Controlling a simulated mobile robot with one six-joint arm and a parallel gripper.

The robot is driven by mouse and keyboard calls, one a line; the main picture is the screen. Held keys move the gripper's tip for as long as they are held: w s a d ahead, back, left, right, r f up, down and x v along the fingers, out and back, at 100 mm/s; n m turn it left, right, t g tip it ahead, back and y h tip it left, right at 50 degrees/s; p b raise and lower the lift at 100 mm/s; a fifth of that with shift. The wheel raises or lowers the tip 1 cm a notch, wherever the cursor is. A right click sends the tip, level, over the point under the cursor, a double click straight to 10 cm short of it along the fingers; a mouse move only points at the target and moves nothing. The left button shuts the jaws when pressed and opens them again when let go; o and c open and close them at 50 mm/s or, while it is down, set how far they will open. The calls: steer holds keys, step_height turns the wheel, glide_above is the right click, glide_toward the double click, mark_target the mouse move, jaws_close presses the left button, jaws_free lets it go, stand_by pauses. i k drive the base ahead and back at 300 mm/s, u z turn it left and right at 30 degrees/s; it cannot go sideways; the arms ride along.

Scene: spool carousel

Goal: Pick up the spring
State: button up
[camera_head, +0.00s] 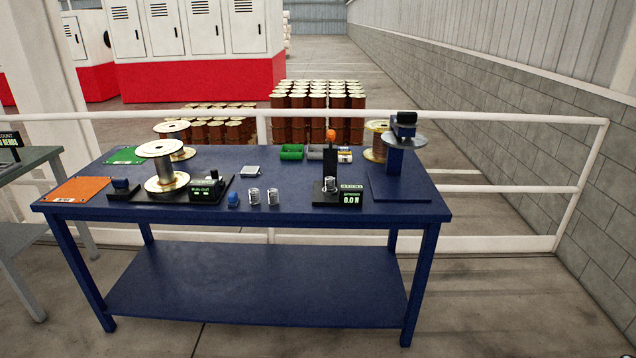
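Two small silvery coil springs stand upright side by side near the front edge of the blue table (250,174): a left spring (254,197) and a right spring (273,197). A third spring-like silvery piece (329,185) sits on the black press stand (330,160) with an orange knob, beside a display reading 0.0 N. Which one the task means, I cannot tell. My gripper is not in view.
A blue cylinder (233,200) stands just left of the springs. A large spool (164,168) and a black device with a green display (206,192) are further left. A blue stand (393,165) is at right. The table's centre is mostly clear.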

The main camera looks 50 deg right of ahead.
mark_target(329, 181)
steer(key=i, duration=0.85)
steer(key=z, duration=0.05)
